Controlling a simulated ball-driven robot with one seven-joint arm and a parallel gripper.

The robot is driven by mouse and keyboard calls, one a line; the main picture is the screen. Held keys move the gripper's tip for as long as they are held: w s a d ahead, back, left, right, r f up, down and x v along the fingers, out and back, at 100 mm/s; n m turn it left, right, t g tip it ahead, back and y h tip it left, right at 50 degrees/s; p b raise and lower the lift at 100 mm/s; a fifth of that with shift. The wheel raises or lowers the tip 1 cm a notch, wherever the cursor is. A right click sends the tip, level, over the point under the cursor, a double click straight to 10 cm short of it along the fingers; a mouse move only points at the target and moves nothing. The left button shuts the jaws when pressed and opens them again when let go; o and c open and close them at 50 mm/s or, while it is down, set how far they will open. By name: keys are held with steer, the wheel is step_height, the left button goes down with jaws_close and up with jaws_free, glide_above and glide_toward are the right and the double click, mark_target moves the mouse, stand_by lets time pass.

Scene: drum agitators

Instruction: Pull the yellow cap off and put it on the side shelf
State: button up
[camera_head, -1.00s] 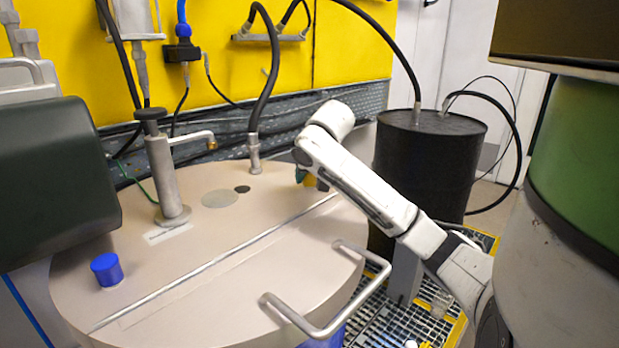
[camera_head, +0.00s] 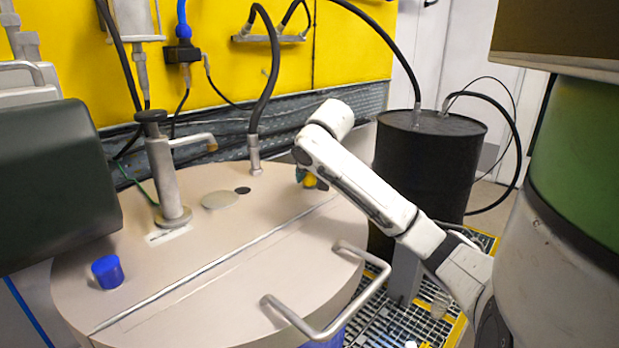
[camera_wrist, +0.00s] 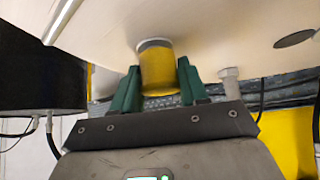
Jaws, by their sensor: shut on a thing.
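The yellow cap (camera_wrist: 158,70) is between the green fingers of my gripper (camera_wrist: 160,88) in the wrist view, and the gripper is shut on it. A pale grey rim shows at the cap's far end, against the beige drum lid (camera_wrist: 110,25). I cannot tell whether the cap is seated or clear of the lid. In the head view the cap (camera_head: 310,182) is a small yellow spot beside the teal fingertips (camera_head: 300,174), near the lid's right rear edge, partly hidden by my white arm. I cannot clearly identify the side shelf.
A blue cap (camera_head: 107,271) sits on the lid at left. A metal post with a spout (camera_head: 166,175) and a hose fitting (camera_head: 254,158) rise from it. A bent handle (camera_head: 325,310) is at front right. A black drum (camera_head: 430,165) stands behind my arm.

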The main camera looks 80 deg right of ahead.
steer(key=shift+r+p, duration=1.95)
steer(key=shift+r, duration=0.5)
steer(key=shift+s, duration=0.1)
